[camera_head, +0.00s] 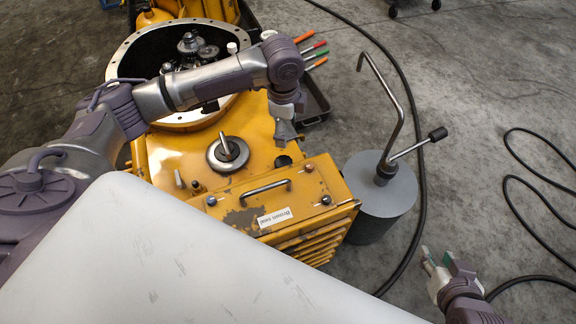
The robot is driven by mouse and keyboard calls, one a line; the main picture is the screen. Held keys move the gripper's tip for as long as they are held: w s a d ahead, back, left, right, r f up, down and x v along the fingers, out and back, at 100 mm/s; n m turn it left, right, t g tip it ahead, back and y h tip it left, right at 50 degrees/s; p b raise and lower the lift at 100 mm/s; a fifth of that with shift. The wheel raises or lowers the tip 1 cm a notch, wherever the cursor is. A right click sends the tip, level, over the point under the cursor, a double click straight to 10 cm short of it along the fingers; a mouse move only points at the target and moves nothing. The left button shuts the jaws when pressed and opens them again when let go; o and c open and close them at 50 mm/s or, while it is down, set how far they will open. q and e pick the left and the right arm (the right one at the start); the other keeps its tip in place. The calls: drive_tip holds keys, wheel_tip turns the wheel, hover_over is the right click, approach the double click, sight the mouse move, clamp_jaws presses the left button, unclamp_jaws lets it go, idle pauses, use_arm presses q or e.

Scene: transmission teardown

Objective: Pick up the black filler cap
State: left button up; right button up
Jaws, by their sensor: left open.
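A dark round spot (283,161) shows on the yellow housing (180,150), just below my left gripper. It may be the black filler cap or an opening; it is too small to tell. My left gripper (284,140) hangs over the right part of the housing, close above this spot. It is open, and I see nothing held in it. My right gripper (434,256) is open and empty, low at the right above the floor, away from the housing.
A grey lever on a round plate (227,155) stands on the housing. A handled yellow cover (275,208) lies in front. A grey drum (382,203) with a bent rod and black-knobbed handle stands right. Colored-handled tools (314,52) lie behind. Black hoses cross the floor.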

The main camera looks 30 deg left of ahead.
use_arm(q)
drive_tip(key=s, duration=0.1)
drive_tip(key=b, duration=0.2)
hover_over(284, 162)
drive_tip(key=shift+g, duration=0.4)
drive_tip(key=f, duration=0.5)
drive_tip(key=shift+s+f, duration=0.2)
wheel_tip(284, 162, down, 3)
drive_tip(key=shift+b, duration=0.55)
use_arm(e)
drive_tip(key=w+a+r+t+y, duration=0.1)
drive_tip(key=w+a+r+t, duration=0.15)
drive_tip(key=r+t, duration=0.2)
drive_tip(key=w+a+r+t+y, duration=0.1)
drive_tip(key=w+r+t, duration=0.3)
drive_tip(key=r, duration=0.2)
use_arm(q)
drive_tip(key=shift+f, duration=0.4)
wheel_tip(284, 162, down, 4)
drive_tip(key=b, duration=0.3)
drive_tip(key=shift+w+a+f, duration=0.1)
drive_tip(key=shift+w+f, duration=0.05)
drive_tip(key=shift+f, duration=0.15)
drive_tip(key=c, duration=1.5)
use_arm(e)
drive_tip(key=s+r+t+y, duration=0.3)
drive_tip(key=r+t, duration=0.4)
drive_tip(key=r, duration=0.5)
drive_tip(key=shift+a+n+t, duration=0.35)
drive_tip(key=shift+n, duration=0.05)
